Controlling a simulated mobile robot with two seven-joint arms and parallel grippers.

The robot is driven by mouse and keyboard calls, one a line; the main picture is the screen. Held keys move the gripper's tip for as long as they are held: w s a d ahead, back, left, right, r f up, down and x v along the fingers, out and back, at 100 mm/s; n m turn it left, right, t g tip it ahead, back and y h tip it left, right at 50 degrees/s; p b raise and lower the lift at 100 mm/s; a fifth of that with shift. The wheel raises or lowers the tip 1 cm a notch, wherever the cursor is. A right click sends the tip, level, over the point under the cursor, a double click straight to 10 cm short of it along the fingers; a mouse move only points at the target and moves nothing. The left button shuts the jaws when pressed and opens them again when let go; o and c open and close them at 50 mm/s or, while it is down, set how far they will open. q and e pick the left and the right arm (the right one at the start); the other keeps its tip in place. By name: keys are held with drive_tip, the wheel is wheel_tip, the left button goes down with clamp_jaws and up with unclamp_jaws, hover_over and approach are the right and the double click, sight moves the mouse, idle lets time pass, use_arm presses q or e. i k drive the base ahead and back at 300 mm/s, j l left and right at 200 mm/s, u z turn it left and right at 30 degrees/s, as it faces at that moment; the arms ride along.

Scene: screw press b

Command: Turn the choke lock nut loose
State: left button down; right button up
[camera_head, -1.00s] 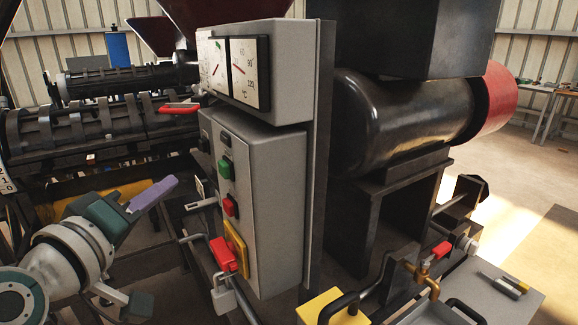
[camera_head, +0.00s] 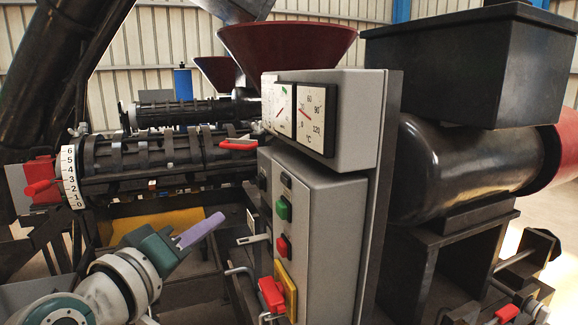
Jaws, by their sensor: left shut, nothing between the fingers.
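At the left end of the slotted press barrel (camera_head: 150,155) is a white scale ring (camera_head: 70,177) numbered 0 to 6. A red block with a red handle (camera_head: 42,187) sits just left of the ring. It may be the choke lock nut, but I cannot tell for certain. My left gripper (camera_head: 202,231), with purple fingers, is shut and empty. It shows lower right of the scale, in front of the press frame and left of the control box, apart from the red handle. My right gripper is not in view.
The grey control box (camera_head: 325,235) with green and red buttons and a red lockout (camera_head: 271,294) stands right of my left gripper. A gauge box (camera_head: 357,120) sits above it. Another red lever (camera_head: 238,144) lies by the barrel's right end. A dark sloping tube (camera_head: 50,70) fills the upper left.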

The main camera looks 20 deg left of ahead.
sight(79, 129)
drive_tip(key=u, duration=1.95)
